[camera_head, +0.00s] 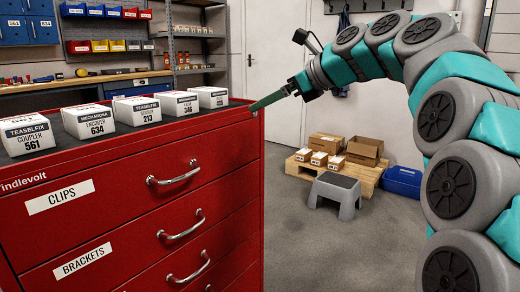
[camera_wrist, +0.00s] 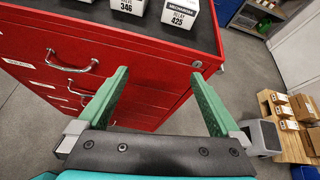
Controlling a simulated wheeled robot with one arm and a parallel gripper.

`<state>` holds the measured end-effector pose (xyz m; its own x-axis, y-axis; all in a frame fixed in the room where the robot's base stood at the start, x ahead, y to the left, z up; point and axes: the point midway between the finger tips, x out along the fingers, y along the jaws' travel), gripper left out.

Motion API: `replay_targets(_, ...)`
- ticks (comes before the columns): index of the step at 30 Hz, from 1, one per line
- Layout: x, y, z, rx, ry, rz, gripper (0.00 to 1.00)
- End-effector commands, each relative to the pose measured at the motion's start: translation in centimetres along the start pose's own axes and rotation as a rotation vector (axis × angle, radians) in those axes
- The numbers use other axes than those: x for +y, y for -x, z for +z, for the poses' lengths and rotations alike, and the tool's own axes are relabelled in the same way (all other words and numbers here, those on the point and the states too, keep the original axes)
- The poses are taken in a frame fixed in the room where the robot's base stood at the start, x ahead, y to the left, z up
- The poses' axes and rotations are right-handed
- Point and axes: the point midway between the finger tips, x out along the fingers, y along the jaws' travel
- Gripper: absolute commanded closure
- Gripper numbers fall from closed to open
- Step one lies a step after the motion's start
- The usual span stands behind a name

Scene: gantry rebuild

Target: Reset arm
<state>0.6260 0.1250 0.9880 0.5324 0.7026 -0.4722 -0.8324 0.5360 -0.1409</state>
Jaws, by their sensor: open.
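My arm (camera_head: 440,100) arches from the right of the head view toward the red drawer cabinet. My gripper (camera_wrist: 162,90) shows in the wrist view with its two green fingers wide apart and nothing between them. In the head view its fingers (camera_head: 268,100) appear beside the cabinet's top right corner; whether they touch it I cannot tell. The red cabinet (camera_head: 215,160) has closed drawers labelled CLIPS and BRACKETS. Several white labelled boxes stand in a row on its dark top, among them coupler 561 (camera_head: 26,136), encoder 634 (camera_head: 89,121) and relay 425 (camera_wrist: 181,12).
A wooden pallet (camera_head: 365,180) with cardboard boxes (camera_head: 355,150) stands on the floor behind. A grey step stool (camera_head: 335,195) and a blue bin (camera_head: 402,183) are near it. A workbench (camera_head: 70,86) and shelving line the back left.

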Motion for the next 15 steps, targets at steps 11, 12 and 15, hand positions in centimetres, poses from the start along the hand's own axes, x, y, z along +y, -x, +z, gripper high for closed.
replay_targets(11,6.4,-1.3,-7.8,0.195,0.355,0.101,0.0)
replay_targets(12,7.5,-1.3,-9.3,0.226,0.418,0.126,0.0)
replay_targets(15,10.8,-1.2,-13.7,0.311,0.595,0.209,0.0)
